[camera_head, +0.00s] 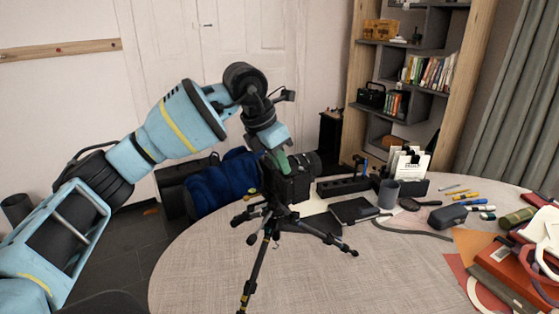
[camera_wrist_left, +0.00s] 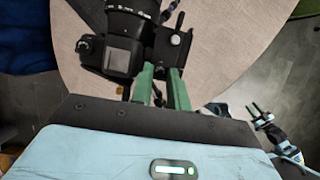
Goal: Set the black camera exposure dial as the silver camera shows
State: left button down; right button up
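The black camera (camera_head: 291,184) stands on a black tripod (camera_head: 262,245) at the table, its lens pointing right and away. The wrist view shows the black camera (camera_wrist_left: 122,54) from above, with its lens at the top and small knobs on its top plate. My left gripper (camera_head: 277,158) is at the camera's top; in the wrist view its two green fingers (camera_wrist_left: 160,72) are apart, tips over or beside the camera's right part. Contact cannot be told. My right gripper (camera_wrist_left: 254,107) is small in the wrist view, fingers apart and empty. I cannot make out a silver camera.
The round table (camera_head: 395,270) holds a dark notebook (camera_head: 354,210), a grey cup (camera_head: 388,193), a dark case (camera_head: 447,217), pens and red folders (camera_head: 510,275) at the right. The tripod legs spread over the table's left part. The front middle is clear.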

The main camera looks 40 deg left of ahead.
jog(key=shift+w+r, duration=0.1)
jog(key=shift+r, duration=0.05)
pick_arm(q)
jog(key=shift+a+r+m+h+p, duration=0.1)
jog(key=shift+m+h+p, duration=0.3)
jog(key=shift+m, duration=0.7)
jog(key=shift+w+m+g, duration=0.1)
jog(key=shift+m+g, duration=0.2)
jog(key=shift+m, duration=0.4)
jog(key=shift+w+a+m+g+h, duration=0.1)
jog(key=shift+m+g+h, duration=0.3)
jog(key=shift+m, duration=0.7)
jog(key=shift+m+g+h, duration=0.3)
jog(key=shift+m, duration=0.7)
pick_arm(e)
jog(key=shift+w+r, duration=0.3)
jog(key=shift+r, duration=0.25)
pick_arm(q)
jog(key=c, duration=1.6)
grip_release()
